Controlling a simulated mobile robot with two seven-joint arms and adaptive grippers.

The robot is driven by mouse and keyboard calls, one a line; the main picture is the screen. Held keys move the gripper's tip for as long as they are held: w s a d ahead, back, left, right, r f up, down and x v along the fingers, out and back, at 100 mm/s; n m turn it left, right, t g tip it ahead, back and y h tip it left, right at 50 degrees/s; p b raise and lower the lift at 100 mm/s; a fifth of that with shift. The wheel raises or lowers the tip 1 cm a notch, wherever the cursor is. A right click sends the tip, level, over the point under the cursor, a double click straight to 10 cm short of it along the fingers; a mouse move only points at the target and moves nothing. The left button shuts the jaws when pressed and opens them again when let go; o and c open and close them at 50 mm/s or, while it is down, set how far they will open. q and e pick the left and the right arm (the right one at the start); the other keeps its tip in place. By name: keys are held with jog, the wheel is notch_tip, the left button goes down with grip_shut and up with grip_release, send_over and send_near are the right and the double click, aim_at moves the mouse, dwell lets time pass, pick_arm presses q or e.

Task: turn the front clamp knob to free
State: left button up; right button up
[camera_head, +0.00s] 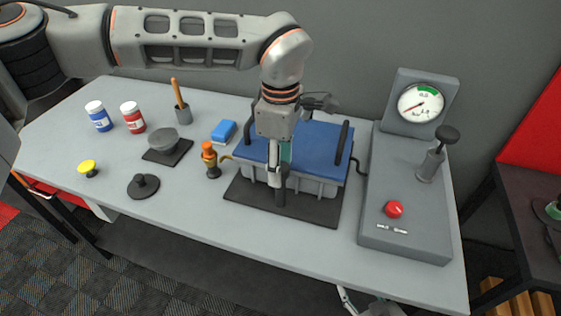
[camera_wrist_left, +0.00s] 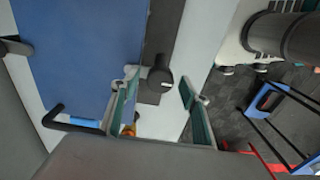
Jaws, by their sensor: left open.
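The dyno unit has a blue top (camera_head: 318,143) and a grey body, and stands on a dark base plate (camera_head: 245,192). My left gripper (camera_head: 279,172) points down at its front side, open. In the left wrist view a dark round knob (camera_wrist_left: 160,80), which looks like the front clamp knob, lies near the tips of the two green-padded fingers (camera_wrist_left: 160,93). I cannot tell whether they touch it. In the head view the gripper covers this area, so the knob's setting is not readable. My right gripper (camera_head: 368,304) shows only partly at the bottom edge.
A grey console with a dial gauge (camera_head: 420,103), a red button (camera_head: 394,209) and a black-topped post (camera_head: 432,163) stands at right. An orange-topped fitting (camera_head: 210,158) and blue block (camera_head: 224,131) are left of the unit. Jars and a black disc (camera_head: 143,187) lie further left.

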pick_arm(q)
jog(key=c, duration=1.1)
pick_arm(e)
jog(key=shift+s+f, duration=0.15)
jog(key=shift+f, duration=0.05)
